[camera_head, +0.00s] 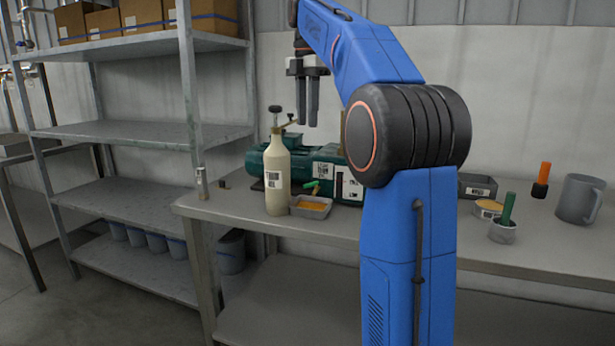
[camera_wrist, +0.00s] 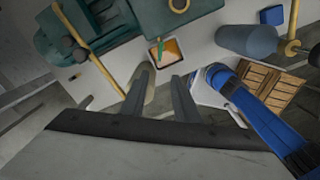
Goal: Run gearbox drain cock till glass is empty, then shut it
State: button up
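The green gearbox (camera_head: 330,158) sits on the bench and fills the top left of the wrist view (camera_wrist: 75,35). A small drain cock with a green handle (camera_head: 314,186) is low on its front; the handle also shows in the wrist view (camera_wrist: 160,46). I cannot tell whether the cock is open or shut. A grey tray (camera_head: 322,214) holding orange liquid stands below it. The sight glass and its level cannot be made out. My gripper (camera_head: 307,123) is above the gearbox, pointing down, empty, with a gap between its fingers in the wrist view (camera_wrist: 161,74).
A cream bottle (camera_head: 277,178) stands left of the tray, close to the cock. On the right of the bench are a grey cup with a green-handled tool (camera_head: 503,230), an orange-handled item (camera_head: 542,178) and a grey mug (camera_head: 579,199). Metal shelving (camera_head: 140,133) stands left.

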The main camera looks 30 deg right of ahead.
aim_at(307, 184)
notch_tip(307, 184, down, 17)
jog(key=shift+w+d+f, duration=0.1)
dwell(0.7)
grip_shut()
